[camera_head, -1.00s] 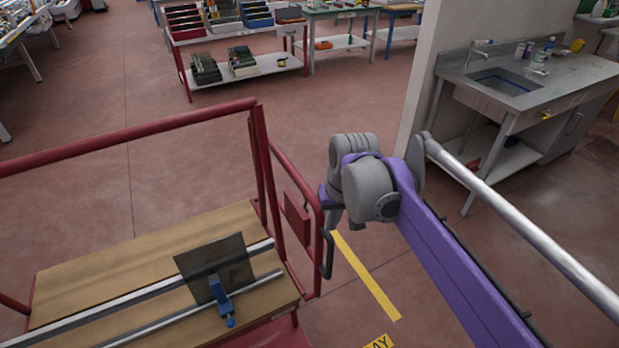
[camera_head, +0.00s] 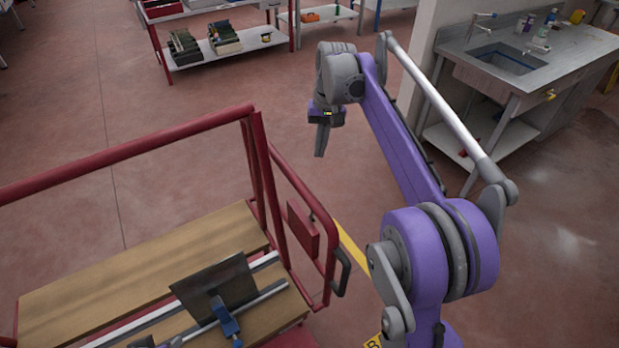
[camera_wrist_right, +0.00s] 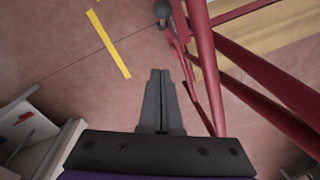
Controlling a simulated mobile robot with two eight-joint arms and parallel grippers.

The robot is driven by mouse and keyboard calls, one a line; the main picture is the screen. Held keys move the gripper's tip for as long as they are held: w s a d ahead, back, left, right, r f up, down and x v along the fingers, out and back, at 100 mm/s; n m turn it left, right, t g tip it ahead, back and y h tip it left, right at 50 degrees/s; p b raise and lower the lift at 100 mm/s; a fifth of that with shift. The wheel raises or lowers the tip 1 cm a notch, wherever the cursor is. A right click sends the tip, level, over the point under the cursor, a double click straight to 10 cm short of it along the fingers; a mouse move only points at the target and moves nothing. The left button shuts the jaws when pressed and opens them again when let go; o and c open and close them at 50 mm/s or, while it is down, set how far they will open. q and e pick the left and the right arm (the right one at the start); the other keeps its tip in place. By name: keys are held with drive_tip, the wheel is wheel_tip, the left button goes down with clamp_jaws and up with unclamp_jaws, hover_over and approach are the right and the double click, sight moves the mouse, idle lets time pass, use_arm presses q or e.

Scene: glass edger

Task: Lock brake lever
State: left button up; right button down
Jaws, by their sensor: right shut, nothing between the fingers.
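The red-framed cart (camera_head: 262,170) stands at lower left in the head view. A dark curved lever or handle (camera_head: 342,272) is on its right side, below a red plate; I cannot tell whether it is locked. In the right wrist view, a dark round knob (camera_wrist_right: 162,9) shows at the top edge beside the red bars. My right gripper (camera_head: 320,150) points down above the floor, beyond the cart's right side and apart from it. Its two fingers (camera_wrist_right: 160,72) are together and empty. My left gripper is not in view.
The cart carries a wooden board (camera_head: 140,265), metal rails and a dark plate (camera_head: 215,287) with a blue clamp (camera_head: 225,318). A sink bench (camera_head: 520,70) stands at right and a shelf rack (camera_head: 225,45) behind. A yellow floor stripe (camera_wrist_right: 108,43) lies on open red floor.

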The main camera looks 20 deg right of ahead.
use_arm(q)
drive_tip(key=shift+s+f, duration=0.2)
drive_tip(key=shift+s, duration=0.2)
use_arm(e)
drive_tip(key=s+a+f, duration=0.2)
drive_tip(key=s+f, duration=0.2)
drive_tip(key=f, duration=0.6)
drive_tip(key=shift+a+f, duration=0.3)
drive_tip(key=shift+f, duration=0.05)
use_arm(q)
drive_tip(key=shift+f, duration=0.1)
use_arm(e)
drive_tip(key=shift+s, duration=0.2)
